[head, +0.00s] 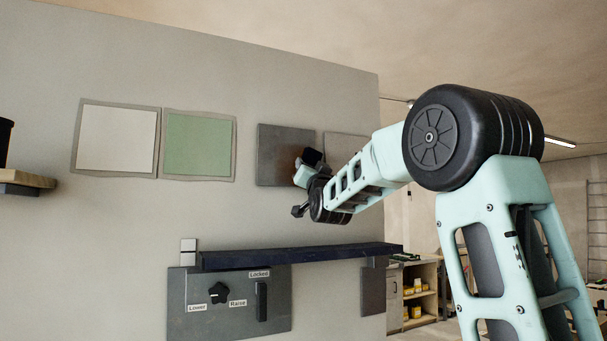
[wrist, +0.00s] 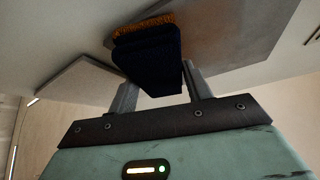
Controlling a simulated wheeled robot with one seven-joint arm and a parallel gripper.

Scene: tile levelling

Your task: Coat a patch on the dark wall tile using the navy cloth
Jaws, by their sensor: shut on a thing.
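The dark wall tile (head: 280,150) hangs on the grey wall, third in a row of tiles. It also shows in the wrist view (wrist: 235,35), behind the cloth. A brownish tint shows on its lower right part, beside my gripper. My gripper (head: 306,170) is at the tile's right edge, and in the wrist view its fingers (wrist: 158,80) are shut on the navy cloth (wrist: 150,65). The cloth looks like a folded block with a fuzzy orange-brown strip along its far edge. That strip is at or very near the tile face; I cannot tell whether it touches.
A white tile (head: 118,138) and a green tile (head: 198,145) hang to the left. A grey tile (head: 345,147) is partly behind my arm. Below runs a dark shelf (head: 300,257) above a panel (head: 230,322) with a knob and lever, labelled Lower, Raise and Locked.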

